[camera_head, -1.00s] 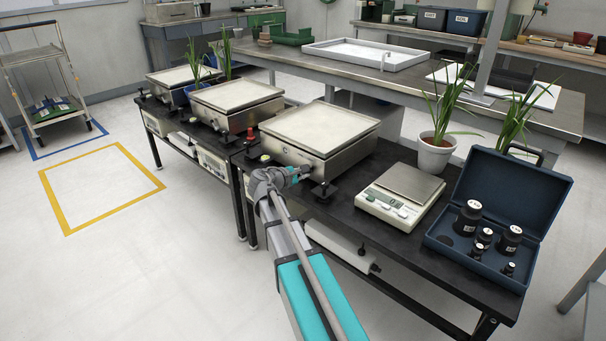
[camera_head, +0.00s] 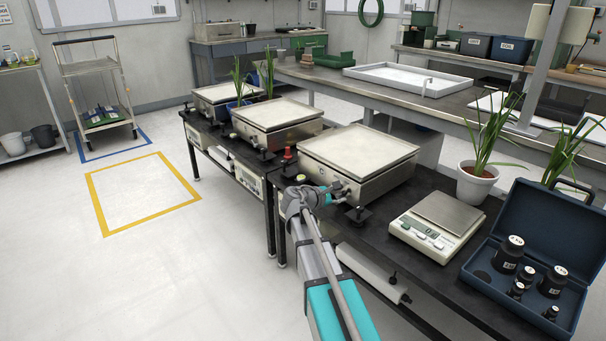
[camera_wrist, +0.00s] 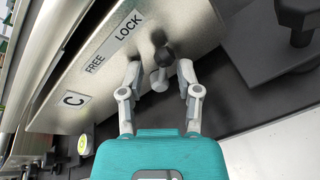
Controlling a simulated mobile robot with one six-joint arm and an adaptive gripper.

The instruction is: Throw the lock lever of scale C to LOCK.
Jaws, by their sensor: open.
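Scale C (camera_head: 360,150) is the nearest of the steel scales, with a pale flat top. In the wrist view its front plate (camera_wrist: 110,50) carries a C tag (camera_wrist: 74,99) and a strip reading FREE and LOCK (camera_wrist: 113,42). The lock lever (camera_wrist: 164,58), with a dark round part and a grey stub, stands out from the front just below the word LOCK. My gripper (camera_wrist: 160,74) is open, with one finger on each side of the lever. I cannot tell whether either finger touches it. In the head view my gripper (camera_head: 338,193) is at the scale's front, and the lever is hard to make out.
A small digital scale (camera_head: 437,224) and an open blue case of black weights (camera_head: 530,255) stand to the right on the black table. A potted plant (camera_head: 477,180) is behind them. A black foot (camera_wrist: 296,15) is near the gripper's right side.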

